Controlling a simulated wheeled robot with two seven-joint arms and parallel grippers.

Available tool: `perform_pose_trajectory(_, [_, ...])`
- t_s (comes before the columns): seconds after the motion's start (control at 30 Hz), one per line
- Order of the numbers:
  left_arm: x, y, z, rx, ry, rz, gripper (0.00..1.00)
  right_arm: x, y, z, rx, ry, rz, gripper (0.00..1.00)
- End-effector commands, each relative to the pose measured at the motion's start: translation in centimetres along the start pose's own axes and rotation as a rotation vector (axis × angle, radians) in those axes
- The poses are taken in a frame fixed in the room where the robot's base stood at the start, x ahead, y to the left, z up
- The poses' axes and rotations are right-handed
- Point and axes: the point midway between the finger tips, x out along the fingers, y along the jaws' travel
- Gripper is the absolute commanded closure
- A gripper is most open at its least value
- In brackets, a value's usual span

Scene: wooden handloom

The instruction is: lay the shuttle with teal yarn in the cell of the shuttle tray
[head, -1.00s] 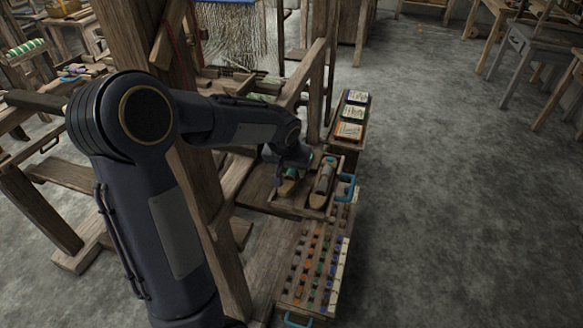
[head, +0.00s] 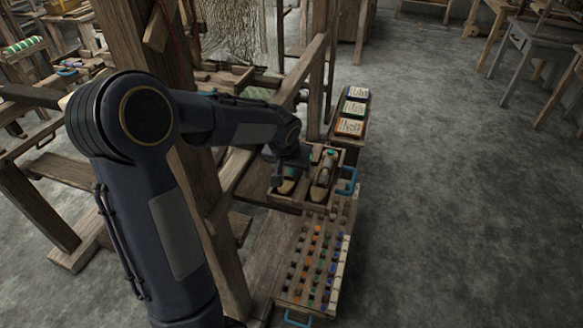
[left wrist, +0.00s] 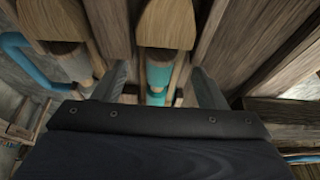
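The shuttle with teal yarn (left wrist: 158,76) has a pale wooden tip and lies in the left cell of the shuttle tray (head: 272,197). In the head view this shuttle (head: 288,186) is partly hidden by my left gripper (head: 284,176). In the left wrist view the fingers of my left gripper (left wrist: 160,86) stand apart, one on each side of the shuttle, with gaps between. A second shuttle (head: 323,178) with greyish yarn lies in the cell to the right; it also shows in the left wrist view (left wrist: 75,64). My right gripper is in neither view.
A rack of small coloured pieces (head: 318,262) stands in front of the tray. A blue handle (head: 348,182) sits at the tray's right side. A wooden loom post (head: 207,210) rises close to my left arm.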

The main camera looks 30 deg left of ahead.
Motion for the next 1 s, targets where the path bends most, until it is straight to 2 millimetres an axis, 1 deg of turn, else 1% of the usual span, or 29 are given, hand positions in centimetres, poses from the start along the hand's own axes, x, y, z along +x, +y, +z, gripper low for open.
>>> perform_pose_trajectory(0.17, [0.0, 0.0, 0.1, 0.0, -0.002, 0.0, 0.35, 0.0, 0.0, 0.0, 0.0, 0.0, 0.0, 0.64])
perform_pose_trajectory(0.27, [-0.4, 0.0, 0.0, 0.0, 0.001, 0.0, 0.35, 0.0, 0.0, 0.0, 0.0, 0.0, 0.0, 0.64])
perform_pose_trajectory(0.37, [-1.7, 0.0, -0.1, -0.001, 0.003, 0.0, 0.35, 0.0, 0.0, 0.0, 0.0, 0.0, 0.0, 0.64])
perform_pose_trajectory(0.6, [-5.8, 0.0, -0.1, -0.001, 0.004, 0.001, 0.35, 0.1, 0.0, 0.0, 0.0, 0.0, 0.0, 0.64])
perform_pose_trajectory(0.7, [-7.0, 0.0, -0.1, -0.001, 0.003, 0.0, 0.35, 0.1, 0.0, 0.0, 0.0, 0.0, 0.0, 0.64])
perform_pose_trajectory(0.83, [-7.7, 0.0, 0.0, 0.0, 0.001, 0.0, 0.35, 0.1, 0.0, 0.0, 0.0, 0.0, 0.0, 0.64])
perform_pose_trajectory(1.0, [-7.8, 0.0, 0.0, 0.001, 0.0, 0.0, 0.35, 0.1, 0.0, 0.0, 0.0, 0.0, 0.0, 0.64])
